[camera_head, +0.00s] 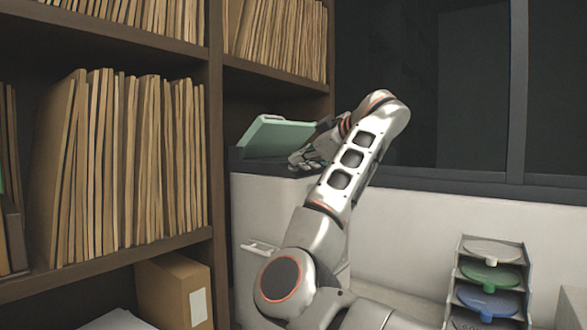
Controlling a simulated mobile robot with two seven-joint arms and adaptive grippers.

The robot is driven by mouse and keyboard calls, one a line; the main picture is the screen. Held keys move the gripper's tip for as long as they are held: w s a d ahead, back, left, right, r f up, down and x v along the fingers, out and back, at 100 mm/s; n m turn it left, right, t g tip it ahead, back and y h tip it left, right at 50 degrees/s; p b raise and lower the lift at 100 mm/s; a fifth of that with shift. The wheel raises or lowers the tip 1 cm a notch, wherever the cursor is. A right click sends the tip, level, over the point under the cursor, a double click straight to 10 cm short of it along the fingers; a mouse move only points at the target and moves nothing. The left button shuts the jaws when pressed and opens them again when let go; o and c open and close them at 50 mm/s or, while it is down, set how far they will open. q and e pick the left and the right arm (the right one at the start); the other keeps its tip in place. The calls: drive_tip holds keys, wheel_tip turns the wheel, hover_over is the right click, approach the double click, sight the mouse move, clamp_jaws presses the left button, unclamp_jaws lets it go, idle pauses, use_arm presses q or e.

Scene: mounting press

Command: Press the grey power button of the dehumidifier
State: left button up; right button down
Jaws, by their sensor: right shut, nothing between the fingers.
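My right arm rises from the bottom middle and bends over at the top. My right gripper (298,160) is at the far end of that arm, shut and empty, over the dark top of a white cabinet-like unit (262,210). It is close to the right side of a tilted pale green panel (276,137) on that top; I cannot tell whether they touch. I cannot tell for sure which of these is the dehumidifier. No grey power button can be made out; the arm and gripper cover part of this area. My left gripper is not in view.
A brown shelf (218,130) full of upright folders (125,165) stands on the left, with a cardboard file box (178,290) low down. A rack of coloured trays (488,280) is at the lower right. Dark window panes (470,85) are behind.

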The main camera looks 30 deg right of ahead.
drive_tip(key=shift+w+a+f, duration=0.1)
drive_tip(key=shift+w+f, duration=0.05)
drive_tip(key=shift+f, duration=0.2)
idle(0.3)
drive_tip(key=shift+r, duration=0.15)
drive_tip(key=shift+s+r, duration=0.35)
drive_tip(key=shift+r, duration=0.3)
drive_tip(key=shift+d, duration=0.2)
drive_tip(key=r+p, duration=0.1)
drive_tip(key=s+r+p, duration=0.1)
drive_tip(key=r, duration=0.1)
drive_tip(key=s+r+p, duration=0.1)
drive_tip(key=shift+d+r, duration=0.2)
drive_tip(key=shift+d, duration=0.2)
idle(0.9)
